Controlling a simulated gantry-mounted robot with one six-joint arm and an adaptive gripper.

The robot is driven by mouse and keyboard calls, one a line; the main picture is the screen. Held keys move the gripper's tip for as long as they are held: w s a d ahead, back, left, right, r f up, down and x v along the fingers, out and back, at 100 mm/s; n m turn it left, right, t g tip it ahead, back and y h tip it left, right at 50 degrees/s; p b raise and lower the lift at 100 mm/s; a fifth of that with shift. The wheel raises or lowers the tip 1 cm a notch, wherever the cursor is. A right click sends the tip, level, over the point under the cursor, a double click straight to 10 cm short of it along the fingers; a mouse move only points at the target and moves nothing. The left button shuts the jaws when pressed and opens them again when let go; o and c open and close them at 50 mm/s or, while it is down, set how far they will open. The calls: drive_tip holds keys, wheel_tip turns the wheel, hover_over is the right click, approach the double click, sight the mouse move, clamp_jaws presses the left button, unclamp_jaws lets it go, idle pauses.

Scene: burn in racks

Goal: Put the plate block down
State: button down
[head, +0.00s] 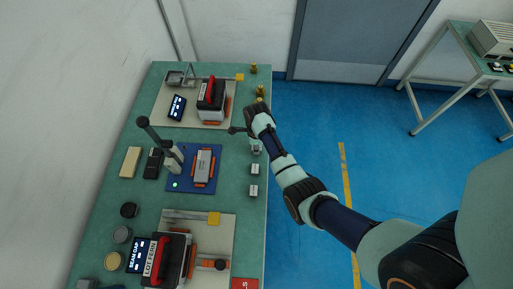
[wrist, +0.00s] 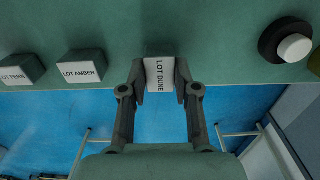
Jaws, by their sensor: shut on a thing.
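The plate block (wrist: 159,72) is a small block with a white face reading "LOT DUNE", partly cut off at the bottom. My gripper (wrist: 160,82) is shut on it, with one dark finger on each side. In the head view, the held block (head: 256,150) shows just below my wrist, at the right edge of the green bench (head: 225,190). I cannot tell whether it touches the bench top. Two similar blocks stand in the same row, "LOT AMBER" (wrist: 82,68) and "LOT FERN" (wrist: 19,70).
A dark round knob with a white top (wrist: 292,47) stands at the right in the wrist view. A blue plate with a grey fixture (head: 203,165) lies mid-bench. Stations with red-handled boxes (head: 211,95) stand at the back and front. Blue floor (head: 310,190) lies beyond the bench edge.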

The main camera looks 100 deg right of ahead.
drive_tip(key=shift+f, duration=0.4)
drive_tip(key=shift+f, duration=0.2)
drive_tip(key=c, duration=0.9)
unclamp_jaws()
drive_tip(key=shift+o, duration=0.2)
wheel_tip(320, 180, up, 12)
drive_tip(key=p, duration=0.2)
drive_tip(key=shift+r+p, duration=0.2)
drive_tip(key=shift+p, duration=0.2)
